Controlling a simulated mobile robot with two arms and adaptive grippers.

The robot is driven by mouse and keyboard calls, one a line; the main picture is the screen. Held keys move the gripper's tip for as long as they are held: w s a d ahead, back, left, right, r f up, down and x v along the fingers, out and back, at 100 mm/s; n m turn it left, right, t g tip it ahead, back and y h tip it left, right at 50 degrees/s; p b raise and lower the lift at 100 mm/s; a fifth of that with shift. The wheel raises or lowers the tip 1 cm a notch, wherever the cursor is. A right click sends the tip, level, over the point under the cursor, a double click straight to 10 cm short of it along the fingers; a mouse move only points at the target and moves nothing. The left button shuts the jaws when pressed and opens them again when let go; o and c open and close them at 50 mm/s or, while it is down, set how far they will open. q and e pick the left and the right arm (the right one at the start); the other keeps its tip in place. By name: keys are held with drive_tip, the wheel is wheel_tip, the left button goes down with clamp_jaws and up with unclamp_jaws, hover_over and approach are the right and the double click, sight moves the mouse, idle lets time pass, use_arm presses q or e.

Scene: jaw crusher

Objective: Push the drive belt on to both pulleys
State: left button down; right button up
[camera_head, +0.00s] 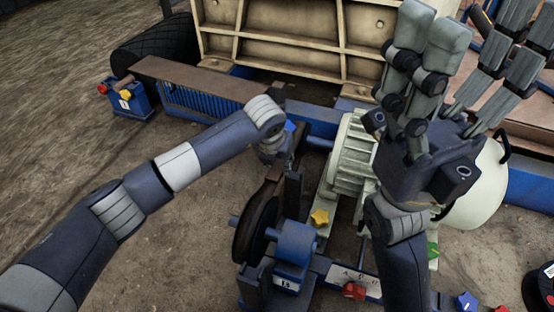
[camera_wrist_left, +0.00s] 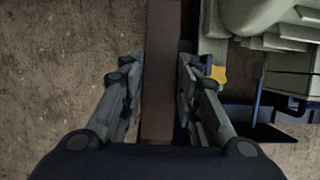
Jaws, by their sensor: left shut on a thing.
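The drive belt (camera_head: 268,205) is a dark brown band around a dark pulley wheel (camera_head: 244,232) near the middle of the head view. My left gripper (camera_head: 277,160) is at the belt's upper end, partly hidden by its own wrist. In the left wrist view the belt (camera_wrist_left: 161,70) runs as a straight brown strip between the fingers of the left gripper (camera_wrist_left: 160,105), which is shut on it. The other pulley is hidden. My right gripper (camera_head: 450,80) is raised, fingers spread and empty, in front of the pale motor.
The ribbed pale motor (camera_head: 350,160) stands right of the belt. A blue bearing block (camera_head: 296,245) and a yellow star knob (camera_head: 320,217) are close by. A red knob (camera_head: 354,290) sits on a labelled plate. Bare ground lies left.

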use_arm(q)
drive_tip(key=c, duration=1.2)
unclamp_jaws()
drive_tip(key=shift+s+d+r, duration=0.1)
drive_tip(key=shift+d+r, duration=0.1)
drive_tip(key=shift+d, duration=0.1)
drive_tip(key=shift+a+f, duration=0.1)
drive_tip(key=v, duration=1.2)
